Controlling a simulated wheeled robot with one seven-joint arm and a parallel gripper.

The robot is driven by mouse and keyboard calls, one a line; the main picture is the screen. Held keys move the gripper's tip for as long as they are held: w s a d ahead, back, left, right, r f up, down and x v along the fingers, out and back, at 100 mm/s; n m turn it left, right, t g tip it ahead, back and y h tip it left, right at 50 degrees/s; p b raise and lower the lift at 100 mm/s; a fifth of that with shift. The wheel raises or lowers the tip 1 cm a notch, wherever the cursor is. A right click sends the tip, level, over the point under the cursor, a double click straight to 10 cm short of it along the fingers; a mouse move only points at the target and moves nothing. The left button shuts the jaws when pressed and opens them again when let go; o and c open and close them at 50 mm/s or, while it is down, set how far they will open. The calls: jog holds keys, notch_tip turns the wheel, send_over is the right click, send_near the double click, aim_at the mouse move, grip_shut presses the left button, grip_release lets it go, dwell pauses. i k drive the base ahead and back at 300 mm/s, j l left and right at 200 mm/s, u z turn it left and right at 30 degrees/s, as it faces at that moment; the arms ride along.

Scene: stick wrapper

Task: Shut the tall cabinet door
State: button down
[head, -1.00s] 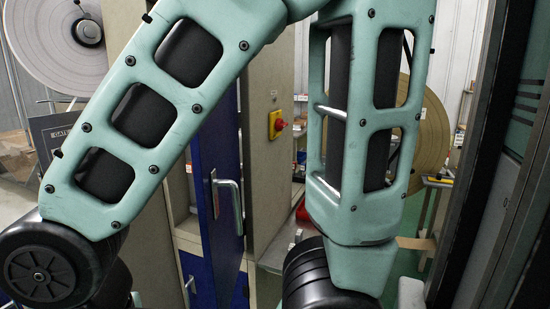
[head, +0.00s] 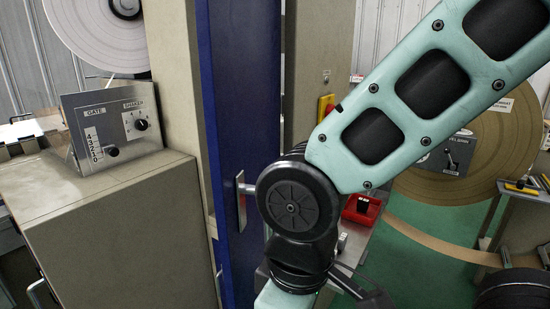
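The tall cabinet door (head: 232,90) is a dark blue upright panel left of centre in the head view. A metal handle (head: 241,188) sits on it at mid height, partly hidden by my black arm joint. My arm crosses in front of the door's right side and lower part. Beige cabinet panels stand on both sides of the door. I cannot tell from this angle how far the door stands from its frame. My gripper cannot be made out; my arm runs down out of the bottom of the picture.
A beige machine housing (head: 110,215) with a gate and shaker control panel (head: 118,122) stands close at left. A large brown reel (head: 480,140) and a red box (head: 362,209) are at right. Green floor (head: 425,250) shows at lower right.

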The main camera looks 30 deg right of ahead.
aim_at(239, 41)
jog(key=k+l, duration=0.1)
jog(key=l, duration=0.75)
jog(key=k+l, duration=0.15)
jog(key=l, duration=0.3)
